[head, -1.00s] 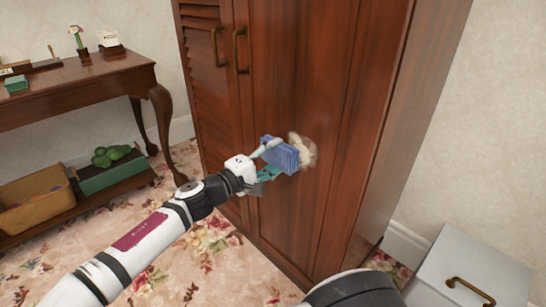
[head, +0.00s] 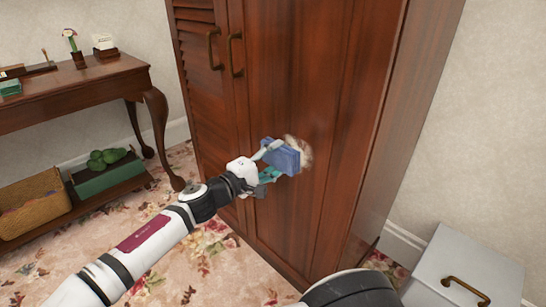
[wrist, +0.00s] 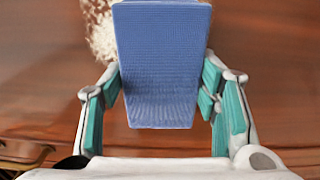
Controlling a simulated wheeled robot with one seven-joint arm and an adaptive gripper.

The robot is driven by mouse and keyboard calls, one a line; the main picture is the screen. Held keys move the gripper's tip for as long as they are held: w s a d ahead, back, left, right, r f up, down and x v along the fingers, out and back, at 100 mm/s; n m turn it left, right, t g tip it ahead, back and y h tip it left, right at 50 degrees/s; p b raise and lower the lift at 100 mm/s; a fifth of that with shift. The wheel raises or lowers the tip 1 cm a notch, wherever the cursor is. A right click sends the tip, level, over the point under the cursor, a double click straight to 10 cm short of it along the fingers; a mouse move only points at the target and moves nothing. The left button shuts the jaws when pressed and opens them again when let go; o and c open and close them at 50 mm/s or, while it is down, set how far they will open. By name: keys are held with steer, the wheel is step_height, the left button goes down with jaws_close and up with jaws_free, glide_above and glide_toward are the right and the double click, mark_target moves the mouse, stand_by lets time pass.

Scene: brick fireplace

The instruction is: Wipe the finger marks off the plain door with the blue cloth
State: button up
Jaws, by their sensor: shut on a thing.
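The blue cloth (head: 282,156) is a folded pad held by my gripper (head: 268,163) at the plain door (head: 292,70) of the brown wardrobe. In the wrist view the cloth (wrist: 160,65) sits between the two teal-padded fingers of my gripper (wrist: 163,95), which is shut on it. Pale finger marks (head: 304,151) show on the door just right of the cloth in the head view. In the wrist view the marks (wrist: 100,28) show at the upper left, partly hidden behind the cloth. I cannot tell whether the cloth touches the door.
The louvred door (head: 197,90) is left of the plain door; both have brass handles, the plain door's (head: 235,55) being above my gripper. A wooden side table (head: 75,85) stands at the left. A grey box (head: 462,270) stands at the lower right. Flowered carpet lies between.

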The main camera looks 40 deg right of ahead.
mark_target(313, 169)
steer(key=shift+s+d+r+p, duration=0.1)
steer(key=shift+s+p, duration=0.7)
steer(key=shift+s, duration=1.75)
steer(key=shift+s+d+p, duration=0.1)
steer(key=shift+s+p, duration=0.7)
steer(key=shift+s, duration=1.7)
steer(key=shift+p, duration=0.3)
steer(key=shift+w+a+p, duration=0.2)
steer(key=shift+w+p, duration=0.55)
steer(key=shift+w, duration=4.7)
